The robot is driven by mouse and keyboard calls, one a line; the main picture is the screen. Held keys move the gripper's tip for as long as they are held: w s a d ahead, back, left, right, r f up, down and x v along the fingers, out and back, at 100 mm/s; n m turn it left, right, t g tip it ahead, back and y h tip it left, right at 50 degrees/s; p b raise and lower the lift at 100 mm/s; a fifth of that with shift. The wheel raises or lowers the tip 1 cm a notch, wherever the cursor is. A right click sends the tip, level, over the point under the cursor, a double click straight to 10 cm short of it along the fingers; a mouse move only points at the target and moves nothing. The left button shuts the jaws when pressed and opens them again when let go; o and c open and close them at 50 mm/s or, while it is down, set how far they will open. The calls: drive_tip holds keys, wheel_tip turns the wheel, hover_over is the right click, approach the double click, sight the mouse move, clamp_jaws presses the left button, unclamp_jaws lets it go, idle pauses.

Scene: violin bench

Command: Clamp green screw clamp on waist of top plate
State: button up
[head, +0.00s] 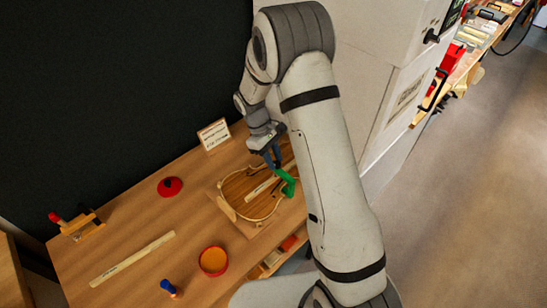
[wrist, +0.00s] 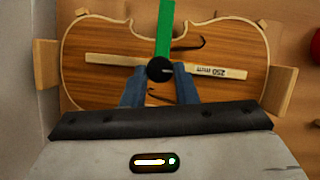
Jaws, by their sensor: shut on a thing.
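The violin top plate (wrist: 100,78) lies flat, with a pale rim, f-holes and a wooden bar across it; it also shows in the head view (head: 235,189). The green screw clamp (wrist: 165,28) has a black round knob and reaches over the plate at its waist; it also shows in the head view (head: 286,182). My gripper (wrist: 160,85) is shut on the clamp near its knob, above the middle of the plate; it also shows in the head view (head: 272,156). Whether the clamp touches the plate cannot be told.
Wooden blocks (wrist: 47,63) flank the plate. On the bench (head: 140,215) are a red round thing (head: 170,187), an orange bowl (head: 213,261), a blue-handled tool (head: 168,287), a wooden ruler (head: 132,258) and a small sign (head: 214,134).

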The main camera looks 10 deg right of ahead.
drive_tip(key=m, duration=0.1)
drive_tip(key=m+y+b, duration=0.1)
drive_tip(key=m, duration=0.1)
drive_tip(key=m+g+b, duration=0.1)
drive_tip(key=m, duration=0.1)
drive_tip(key=shift+w+d+f+y, duration=0.15)
drive_tip(key=shift+d+y, duration=0.1)
drive_tip(key=shift+y, duration=0.15)
drive_tip(key=m, duration=0.1)
drive_tip(key=m+y+b, duration=0.1)
drive_tip(key=m, duration=0.1)
drive_tip(key=m+y+b, duration=0.1)
drive_tip(key=m, duration=0.1)
drive_tip(key=shift+d, duration=0.25)
drive_tip(key=m+y, duration=0.1)
drive_tip(key=m, duration=0.1)
drive_tip(key=m+b, duration=0.1)
drive_tip(key=m, duration=0.2)
drive_tip(key=shift+d+y, duration=0.2)
drive_tip(key=shift+y, duration=0.2)
drive_tip(key=m, duration=0.2)
drive_tip(key=m+t+y+b, duration=0.1)
drive_tip(key=m, duration=0.1)
drive_tip(key=shift+s+d+m+y, duration=0.2)
drive_tip(key=shift+m+y, duration=0.1)
drive_tip(key=shift+m, duration=0.1)
drive_tip(key=shift+t, duration=0.3)
drive_tip(key=o, duration=1)
